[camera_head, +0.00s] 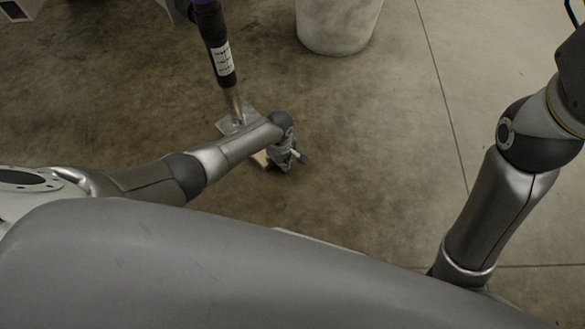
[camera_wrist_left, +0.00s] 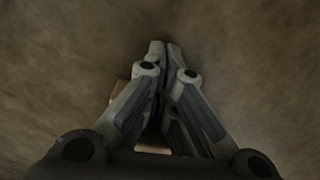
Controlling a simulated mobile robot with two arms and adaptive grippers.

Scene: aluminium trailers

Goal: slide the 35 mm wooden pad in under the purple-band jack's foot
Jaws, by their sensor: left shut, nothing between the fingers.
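The purple-band jack (camera_head: 215,40) stands at upper left in the head view, a dark tube with a white scale label and purple at its top. Its flat metal foot (camera_head: 250,113) is partly hidden by my left forearm. I cannot tell the gap under it. The wooden pad (camera_head: 262,158) shows as a pale sliver beside my left gripper (camera_head: 298,160), near the foot. In the left wrist view the fingers (camera_wrist_left: 163,48) are shut with nothing between the tips. Parts of the pad (camera_wrist_left: 121,88) show beyond and between the finger links. My right gripper is out of view.
A pale round concrete block or bucket (camera_head: 338,22) stands at the top of the head view, right of the jack. The concrete floor (camera_head: 390,130) is clear to the right of my left gripper. A dark seam line crosses it.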

